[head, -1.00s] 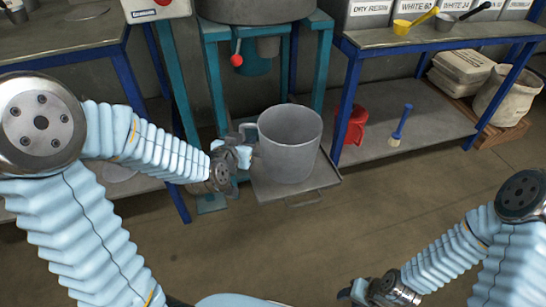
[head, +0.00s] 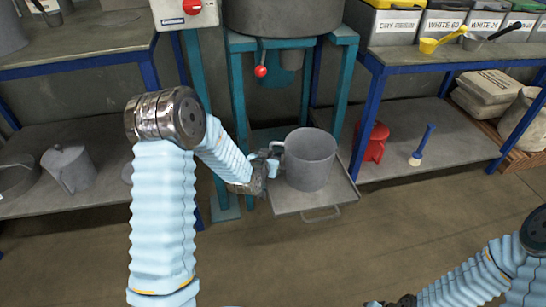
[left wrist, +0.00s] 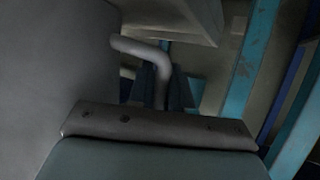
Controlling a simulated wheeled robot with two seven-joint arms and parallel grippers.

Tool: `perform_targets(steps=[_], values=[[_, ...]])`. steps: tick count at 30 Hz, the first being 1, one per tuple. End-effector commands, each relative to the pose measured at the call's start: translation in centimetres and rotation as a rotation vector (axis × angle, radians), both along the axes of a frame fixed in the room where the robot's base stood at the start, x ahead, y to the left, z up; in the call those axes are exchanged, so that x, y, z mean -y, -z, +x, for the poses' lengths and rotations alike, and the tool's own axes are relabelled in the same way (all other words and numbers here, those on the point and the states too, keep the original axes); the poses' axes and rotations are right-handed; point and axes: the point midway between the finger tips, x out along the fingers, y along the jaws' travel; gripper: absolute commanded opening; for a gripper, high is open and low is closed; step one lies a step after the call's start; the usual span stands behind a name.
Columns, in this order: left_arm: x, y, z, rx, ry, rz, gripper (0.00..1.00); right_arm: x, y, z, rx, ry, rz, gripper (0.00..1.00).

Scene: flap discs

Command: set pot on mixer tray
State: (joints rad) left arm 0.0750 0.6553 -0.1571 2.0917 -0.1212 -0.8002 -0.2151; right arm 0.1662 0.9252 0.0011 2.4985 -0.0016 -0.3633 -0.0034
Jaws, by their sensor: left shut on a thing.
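The grey metal pot (head: 312,162) is upright over the mixer tray (head: 333,198), within its edges. I cannot tell for sure whether its base touches the tray. My left gripper (head: 271,166) is at the pot's left side, shut on its handle. In the left wrist view the pot wall (left wrist: 55,60) fills the left, and the curved handle (left wrist: 150,48) runs down between the gripper fingers (left wrist: 161,88). My right gripper (head: 385,303) is barely in view at the bottom edge, far from the pot.
The teal mixer frame (head: 336,85) stands behind the tray, with a red-knobbed lever (head: 261,71). A blue-legged bench at right holds bins and scoops; its lower shelf (head: 430,150) holds a red container (head: 375,142) and a brush (head: 422,146). Floor in front is clear.

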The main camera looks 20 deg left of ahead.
Motion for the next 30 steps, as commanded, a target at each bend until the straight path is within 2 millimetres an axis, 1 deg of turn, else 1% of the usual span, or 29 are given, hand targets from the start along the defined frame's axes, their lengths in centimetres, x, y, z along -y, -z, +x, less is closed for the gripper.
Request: perform_targets(steps=[5, 10, 11, 15, 23, 26, 29, 30], values=[[0.0, -0.3, 0.1, 0.005, 0.0, -0.001, 0.0, 0.0, 0.0, 0.0, 0.0, 0.0, 0.0, 0.43], [0.0, 0.2, 0.1, 0.005, 0.0, -0.001, 0.0, 0.1, 0.5, 0.1, 0.001, 0.002, -0.001, 0.43], [0.0, 0.1, 0.0, 0.002, 0.0, 0.0, 0.24, 0.1, 0.3, 0.0, 0.001, 0.003, -0.001, 0.43], [0.0, 0.1, 0.0, 0.002, 0.0, 0.0, 0.45, 0.1, 0.3, 0.0, 0.001, 0.002, -0.001, 0.43], [0.0, 0.0, 0.0, 0.002, 0.0, 0.0, 0.45, 0.1, 0.2, 0.0, 0.001, 0.002, -0.001, 0.43], [0.0, -0.5, 0.0, 0.002, 0.0, 0.0, 0.45, 0.0, -0.4, 0.0, 0.0, 0.0, 0.0, 0.43], [0.0, -0.8, -1.4, 0.002, -0.001, 0.0, 0.45, 0.0, 0.0, 0.0, 0.0, 0.0, 0.0, 0.43], [0.0, -1.2, -2.2, 0.002, -0.001, 0.0, 0.45, 0.0, 0.0, 0.0, 0.0, 0.0, 0.0, 0.43]])
